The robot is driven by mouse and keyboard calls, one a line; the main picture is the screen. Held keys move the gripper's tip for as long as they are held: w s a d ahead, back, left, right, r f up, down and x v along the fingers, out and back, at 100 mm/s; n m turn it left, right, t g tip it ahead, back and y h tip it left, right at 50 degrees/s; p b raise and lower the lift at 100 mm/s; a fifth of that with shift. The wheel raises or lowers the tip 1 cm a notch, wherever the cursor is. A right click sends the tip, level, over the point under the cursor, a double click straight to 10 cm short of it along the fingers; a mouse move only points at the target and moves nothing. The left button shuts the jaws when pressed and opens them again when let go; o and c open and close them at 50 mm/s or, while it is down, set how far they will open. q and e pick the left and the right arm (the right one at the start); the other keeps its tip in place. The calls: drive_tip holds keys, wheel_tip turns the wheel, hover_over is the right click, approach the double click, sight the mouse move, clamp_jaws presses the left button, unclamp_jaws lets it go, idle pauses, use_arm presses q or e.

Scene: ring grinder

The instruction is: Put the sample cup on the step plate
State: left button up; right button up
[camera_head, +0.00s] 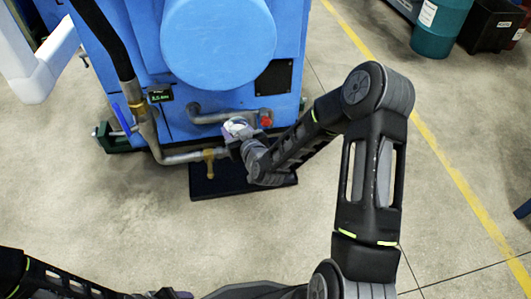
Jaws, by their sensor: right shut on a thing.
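The step plate, a flat black slab (224,182), lies on the floor at the foot of the blue machine. My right gripper (238,130) is above and behind it, close to the machine's front, and shut on a small pale thing. This looks like the sample cup, but it is too small and too covered by the gripper to be sure. My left gripper (168,294) is at the bottom edge, cut off, and its jaws cannot be made out.
The blue machine (285,35) has grey pipes (180,157), a brass tap (209,160) over the plate's left part and a red fitting (266,120) beside my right gripper. A blue lever (121,118) is at left. The floor (120,210) in front is clear.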

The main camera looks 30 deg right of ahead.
use_arm(q)
wheel_tip(320, 180, up, 33)
drive_tip(key=s+d+p, duration=0.1)
drive_tip(key=s+p, duration=0.1)
drive_tip(key=p, duration=2.9)
drive_tip(key=shift+s+d+g+p, duration=0.3)
drive_tip(key=shift+d+p, duration=0.05)
use_arm(e)
drive_tip(key=s+a+r, duration=0.1)
drive_tip(key=a+r, duration=0.1)
drive_tip(key=r, duration=1)
drive_tip(key=s+a+r, duration=0.1)
drive_tip(key=a+r, duration=0.2)
drive_tip(key=r, duration=1)
drive_tip(key=s+a+r+n+y, duration=0.1)
drive_tip(key=a+r, duration=0.1)
drive_tip(key=r, duration=1.1)
drive_tip(key=shift+a, duration=0.3)
